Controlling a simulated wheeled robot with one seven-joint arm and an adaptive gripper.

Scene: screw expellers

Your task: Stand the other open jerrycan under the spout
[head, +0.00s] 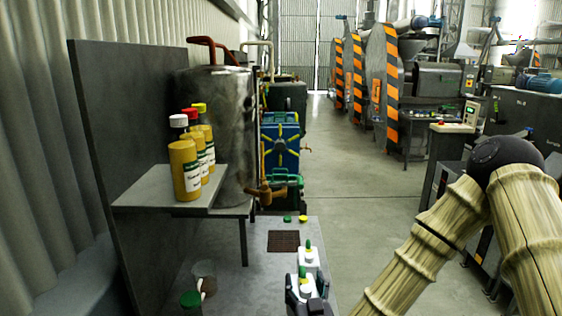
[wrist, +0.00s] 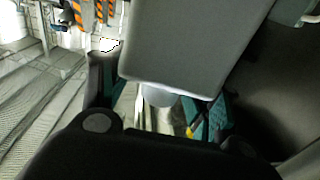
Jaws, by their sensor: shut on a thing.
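My gripper (head: 306,296) is low at the bottom centre of the head view, over the near part of the bench. In the wrist view its fingers (wrist: 155,112) are shut on a pale jerrycan (wrist: 195,45), whose smooth body fills the upper middle, with a round white part between the fingers. In the head view, small white shapes with green parts (head: 308,258) show at and just beyond the gripper; which is the held can is unclear. The brass spout (head: 265,192) juts from the metal tank (head: 222,120), left of and beyond the gripper. A dark grate (head: 284,241) lies near the spout.
A green cap (head: 287,218) and a yellow cap (head: 303,218) lie on the bench (head: 250,285) beyond the grate. Yellow bottles (head: 186,168) stand on a raised shelf (head: 140,195). A green-topped object (head: 190,300) sits at the near left. Open floor lies right of the bench.

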